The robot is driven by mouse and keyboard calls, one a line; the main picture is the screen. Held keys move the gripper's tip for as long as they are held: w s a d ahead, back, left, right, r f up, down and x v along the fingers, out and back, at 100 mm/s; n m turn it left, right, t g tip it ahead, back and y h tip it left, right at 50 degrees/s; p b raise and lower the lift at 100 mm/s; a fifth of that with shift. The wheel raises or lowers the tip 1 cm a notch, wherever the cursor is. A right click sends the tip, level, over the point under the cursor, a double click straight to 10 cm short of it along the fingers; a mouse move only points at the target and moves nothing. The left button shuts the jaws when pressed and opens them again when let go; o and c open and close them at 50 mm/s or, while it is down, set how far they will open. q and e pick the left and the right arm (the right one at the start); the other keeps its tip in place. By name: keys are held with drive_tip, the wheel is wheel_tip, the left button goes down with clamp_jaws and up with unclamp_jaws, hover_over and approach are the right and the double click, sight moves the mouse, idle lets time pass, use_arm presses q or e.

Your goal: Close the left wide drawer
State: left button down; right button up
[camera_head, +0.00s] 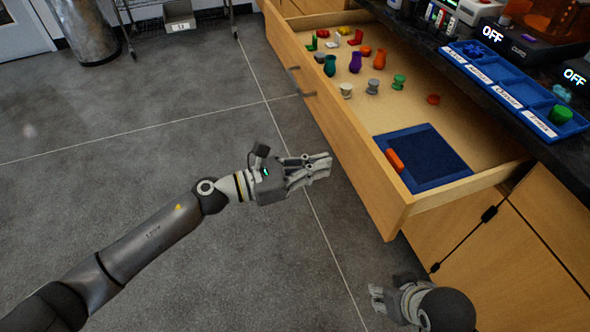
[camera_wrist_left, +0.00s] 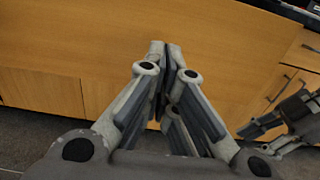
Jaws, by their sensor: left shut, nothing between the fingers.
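The wide wooden drawer (camera_head: 362,157) is pulled well out from under the dark counter. Its front has a dark bar handle (camera_head: 300,82). My left gripper (camera_head: 328,165) is shut and empty, beside the outer face of the drawer front, with its fingers pointing at it. In the left wrist view its fingertips (camera_wrist_left: 165,45) overlap the plain drawer front (camera_wrist_left: 90,45); whether they touch it I cannot tell. My right gripper (camera_head: 376,297) is low, below the drawer's near corner; its finger opening is unclear.
Inside the drawer lie a blue tray (camera_head: 440,181) with an orange piece (camera_head: 395,160) and several small coloured objects. A blue sorting tray (camera_head: 517,97) stands on the counter (camera_head: 568,158). Cabinet doors (camera_head: 520,265) are below. Grey floor is clear at left.

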sight(353, 157)
use_arm(q)
drive_tip(key=x, duration=0.5)
drive_tip(key=shift+w+d, duration=0.1)
drive_tip(key=shift+d, duration=0.1)
